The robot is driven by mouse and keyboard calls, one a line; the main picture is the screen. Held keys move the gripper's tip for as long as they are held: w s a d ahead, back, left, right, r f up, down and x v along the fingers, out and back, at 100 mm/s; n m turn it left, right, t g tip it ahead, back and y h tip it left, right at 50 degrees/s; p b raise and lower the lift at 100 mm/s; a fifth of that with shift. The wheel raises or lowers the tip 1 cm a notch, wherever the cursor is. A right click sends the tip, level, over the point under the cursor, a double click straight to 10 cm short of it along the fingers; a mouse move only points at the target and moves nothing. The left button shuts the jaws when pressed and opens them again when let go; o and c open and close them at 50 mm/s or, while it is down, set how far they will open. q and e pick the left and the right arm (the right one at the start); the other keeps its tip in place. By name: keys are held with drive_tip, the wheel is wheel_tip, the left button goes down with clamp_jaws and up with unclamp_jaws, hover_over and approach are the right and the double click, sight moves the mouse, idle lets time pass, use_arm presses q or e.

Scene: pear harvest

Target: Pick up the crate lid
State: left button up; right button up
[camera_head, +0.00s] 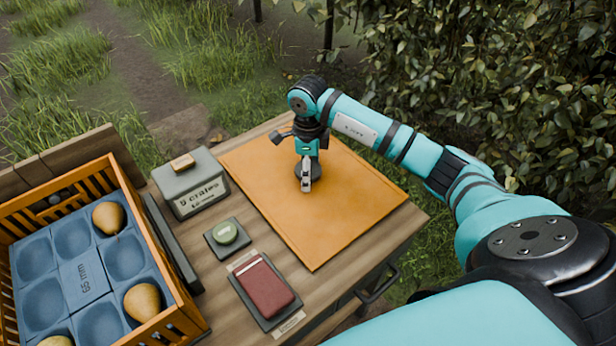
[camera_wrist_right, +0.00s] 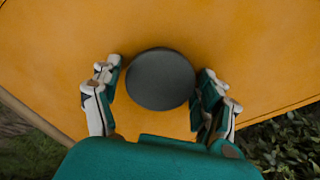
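The crate lid (camera_head: 330,225) is a flat orange panel lying on the wooden table. A round dark knob (camera_wrist_right: 161,79) stands on it and partly shows behind my fingers in the head view (camera_head: 299,172). My right gripper (camera_head: 307,184) points down over the knob. In the right wrist view its fingers (camera_wrist_right: 160,88) are spread on either side of the knob, with narrow gaps showing. The gripper is open. My left gripper is in neither view.
An orange crate (camera_head: 145,223) with a blue tray and several pears stands at the left. A grey box (camera_head: 190,184), a green round item (camera_head: 225,232) on a dark pad and a dark red booklet (camera_head: 264,287) lie between crate and lid. Leafy bushes (camera_head: 520,90) rise behind the right arm.

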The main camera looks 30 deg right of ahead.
drive_tip(key=c, duration=1.1)
drive_tip(key=shift+r, duration=0.15)
